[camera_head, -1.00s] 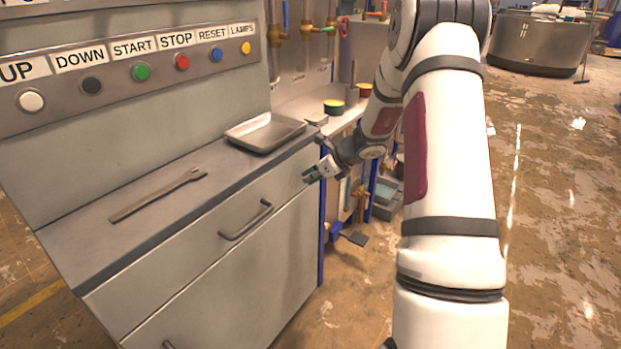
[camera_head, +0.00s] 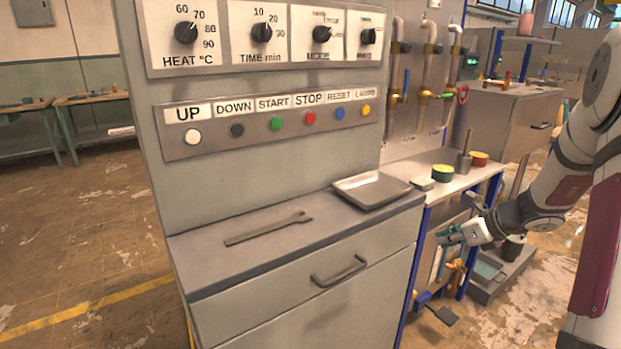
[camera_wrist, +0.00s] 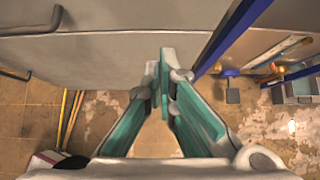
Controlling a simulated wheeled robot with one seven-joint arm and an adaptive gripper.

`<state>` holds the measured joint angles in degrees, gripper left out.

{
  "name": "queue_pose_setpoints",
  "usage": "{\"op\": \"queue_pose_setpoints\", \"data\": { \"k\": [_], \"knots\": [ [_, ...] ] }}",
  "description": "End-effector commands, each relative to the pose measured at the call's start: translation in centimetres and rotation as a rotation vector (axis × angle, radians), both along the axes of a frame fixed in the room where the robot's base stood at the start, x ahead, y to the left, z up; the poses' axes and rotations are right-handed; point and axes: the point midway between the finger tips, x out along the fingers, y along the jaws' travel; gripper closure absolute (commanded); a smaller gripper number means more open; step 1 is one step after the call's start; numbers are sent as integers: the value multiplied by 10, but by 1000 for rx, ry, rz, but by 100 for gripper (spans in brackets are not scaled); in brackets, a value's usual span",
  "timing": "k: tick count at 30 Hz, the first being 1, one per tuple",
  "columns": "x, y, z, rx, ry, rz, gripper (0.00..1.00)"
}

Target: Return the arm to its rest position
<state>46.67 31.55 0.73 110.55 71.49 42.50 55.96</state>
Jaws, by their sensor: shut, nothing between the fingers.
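My gripper (camera_head: 449,236) is at the right in the head view, to the right of the grey cabinet's front corner and in front of the blue-framed shelf. Its fingers point left. In the wrist view my gripper (camera_wrist: 163,72) shows its green-padded fingers brought together at the tips, with nothing between them. My white arm with a dark red panel comes in from the right edge of the head view; part of it is outside the picture.
The grey cabinet (camera_head: 330,310) carries a wrench (camera_head: 268,229) and a metal tray (camera_head: 372,189) on its top, below a button panel (camera_head: 270,122). The blue-framed shelf (camera_head: 470,180) holds small pots. Open floor (camera_head: 80,230) lies at the left.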

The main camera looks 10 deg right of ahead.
Motion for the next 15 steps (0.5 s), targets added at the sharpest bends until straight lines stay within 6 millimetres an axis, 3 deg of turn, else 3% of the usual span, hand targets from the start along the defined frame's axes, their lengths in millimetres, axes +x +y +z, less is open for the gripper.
{"op": "queue_pose_setpoints", "data": {
  "k": [5,11,15],
  "knots": [
    [0,33,24,-67,-20,135,100],
    [-24,131,83,-272,-75,554,100],
    [-62,195,115,-428,-118,873,100]
  ]
}}
